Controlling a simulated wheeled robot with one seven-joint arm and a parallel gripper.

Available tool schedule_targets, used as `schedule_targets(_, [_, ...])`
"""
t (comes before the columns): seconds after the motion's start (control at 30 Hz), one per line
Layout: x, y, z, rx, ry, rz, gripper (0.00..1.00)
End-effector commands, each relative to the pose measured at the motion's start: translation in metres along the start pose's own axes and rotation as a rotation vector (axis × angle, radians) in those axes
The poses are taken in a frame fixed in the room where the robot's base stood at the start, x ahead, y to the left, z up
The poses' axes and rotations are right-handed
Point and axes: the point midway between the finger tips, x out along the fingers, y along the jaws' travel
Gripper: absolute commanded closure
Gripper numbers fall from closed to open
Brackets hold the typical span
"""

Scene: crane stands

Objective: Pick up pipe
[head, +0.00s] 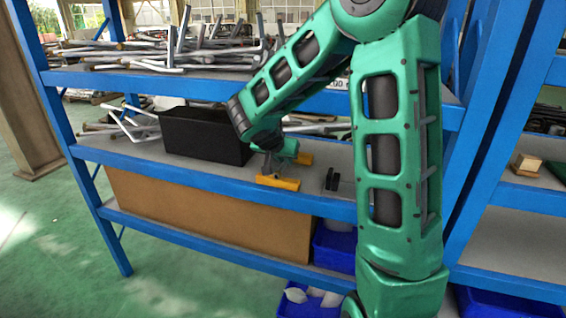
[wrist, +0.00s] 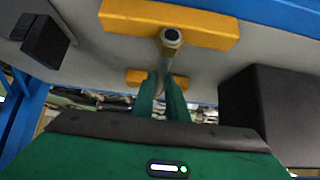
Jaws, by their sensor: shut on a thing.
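The pipe (wrist: 171,42) is a thin metal tube with a round open end toward the camera in the wrist view. That end lies over a yellow block (wrist: 180,24), and a second yellow block (wrist: 138,78) is farther along it. My gripper (wrist: 163,88) is shut on the pipe between the two blocks, with a green finger on either side. In the head view, my gripper (head: 283,158) is low over the middle shelf (head: 225,176), between the near yellow block (head: 277,183) and the far one (head: 304,159). I cannot tell whether the pipe touches the blocks.
A black bin (head: 205,138) stands left of my gripper, close to my arm. A small black holder (head: 332,180) is to the right. Metal tubes (head: 215,55) crowd the upper shelf. Blue posts (head: 480,130) and shelf edges frame the space.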

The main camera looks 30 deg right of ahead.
Motion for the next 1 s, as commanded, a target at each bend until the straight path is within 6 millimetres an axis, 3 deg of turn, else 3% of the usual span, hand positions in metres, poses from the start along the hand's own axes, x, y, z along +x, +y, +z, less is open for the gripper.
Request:
schedule_targets(0.37, [-0.030,-0.001,-0.031,0.004,0.006,-0.002,1.00])
schedule_targets(0.7, [-0.099,-0.019,-0.012,-0.002,0.003,-0.005,1.00])
schedule_targets(1.0, [-0.143,-0.030,-0.001,-0.001,0.002,-0.003,1.00])
